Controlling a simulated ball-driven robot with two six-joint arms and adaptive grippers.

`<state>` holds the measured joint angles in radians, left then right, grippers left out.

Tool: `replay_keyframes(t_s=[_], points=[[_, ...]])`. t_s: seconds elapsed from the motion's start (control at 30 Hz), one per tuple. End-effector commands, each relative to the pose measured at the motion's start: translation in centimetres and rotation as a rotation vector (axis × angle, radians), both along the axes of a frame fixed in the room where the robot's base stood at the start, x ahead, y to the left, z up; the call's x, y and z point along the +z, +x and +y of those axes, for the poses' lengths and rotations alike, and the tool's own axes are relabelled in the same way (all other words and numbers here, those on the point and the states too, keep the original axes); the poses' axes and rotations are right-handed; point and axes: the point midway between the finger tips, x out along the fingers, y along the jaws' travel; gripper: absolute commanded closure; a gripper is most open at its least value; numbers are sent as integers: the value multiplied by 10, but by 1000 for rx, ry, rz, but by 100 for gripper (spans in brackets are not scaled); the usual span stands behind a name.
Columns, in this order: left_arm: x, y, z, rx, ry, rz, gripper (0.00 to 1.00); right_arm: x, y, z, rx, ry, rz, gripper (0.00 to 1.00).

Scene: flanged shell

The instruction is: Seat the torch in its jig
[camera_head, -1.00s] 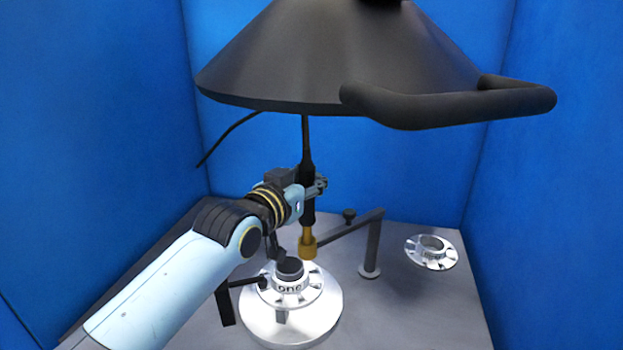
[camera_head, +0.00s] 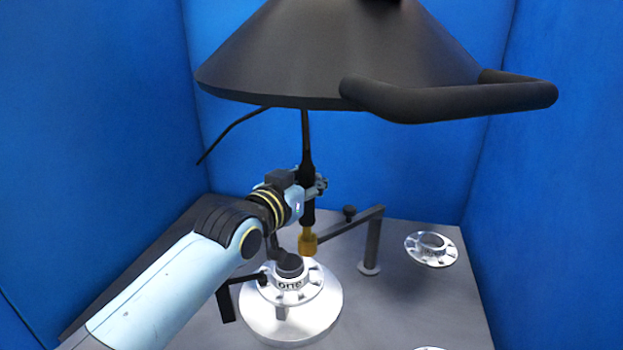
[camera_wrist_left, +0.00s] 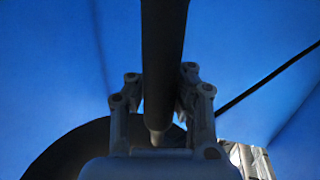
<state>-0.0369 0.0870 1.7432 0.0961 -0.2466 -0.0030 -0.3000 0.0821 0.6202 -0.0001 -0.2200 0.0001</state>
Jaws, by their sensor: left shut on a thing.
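The torch (camera_head: 307,172) is a dark upright rod with a cable running up from it and a brass-coloured lower end (camera_head: 308,243). My left gripper (camera_head: 318,186) is shut around its dark middle. In the left wrist view the torch (camera_wrist_left: 163,60) passes upright between the fingers (camera_wrist_left: 160,100). A dark post with a sloping arm (camera_head: 350,225), perhaps the jig, reaches to the brass end. I cannot tell whether they touch or whether the torch is seated. A flanged shell (camera_head: 290,284) with lettering sits on a round silver plate (camera_head: 262,325). My right gripper is not in view.
A large dark conical hood (camera_head: 330,60) with a thick handle hangs above the torch. A loose silver flanged ring (camera_head: 432,250) lies at the right of the grey table. A pale edge (camera_head: 430,348) shows at the bottom. Blue walls stand around.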

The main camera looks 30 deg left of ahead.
Motion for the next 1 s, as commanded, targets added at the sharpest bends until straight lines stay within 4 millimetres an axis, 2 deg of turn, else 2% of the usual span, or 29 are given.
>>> replay_keyframes(t_s=[1.0], points=[[-25,0,0,0,-1,-2,100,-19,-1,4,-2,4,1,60]])
